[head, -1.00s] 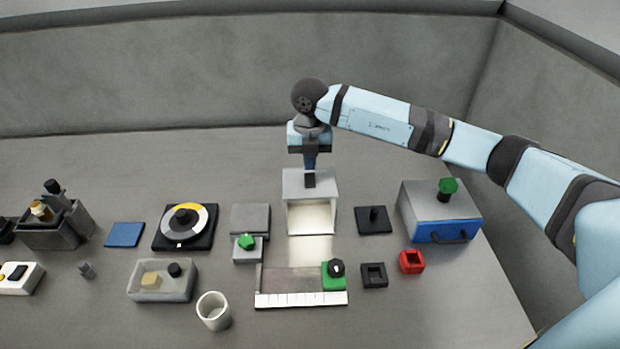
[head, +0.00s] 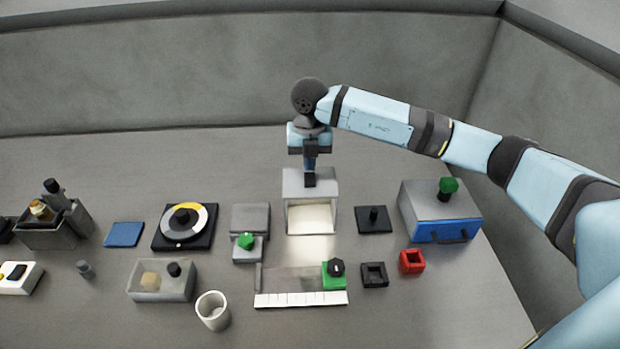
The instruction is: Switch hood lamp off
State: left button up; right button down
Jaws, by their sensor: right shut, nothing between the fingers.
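The hood (head: 326,187) is a light grey box with an open front, standing at the middle of the table. Its inside (head: 311,218) is lit, and a pale glow falls on the table before it. A small black switch (head: 310,180) sits on the hood's top. My right gripper (head: 310,170) points down over the hood top, shut and empty, with its tips at the switch; I cannot tell whether they touch it. The tips partly hide the switch's back. My left gripper is not in view.
Right of the hood are a black post plate (head: 374,226), a blue-fronted box (head: 420,221) with a green knob, and a red square ring (head: 411,262). Left are a grey block (head: 250,217) and a dial (head: 184,240). A white cup (head: 212,312) stands in front.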

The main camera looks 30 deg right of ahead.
aim_at(310, 175)
jog(key=shift+f, duration=0.5)
jog(key=shift+f+b, duration=0.65)
jog(key=shift+b, duration=0.05)
dwell(0.3)
jog(key=shift+r, duration=0.1)
jog(key=shift+r+p, duration=1.25)
jog(key=shift+r, duration=0.75)
jog(key=shift+r+p, duration=0.8)
jog(key=shift+r, duration=0.65)
jog(key=shift+f, duration=0.1)
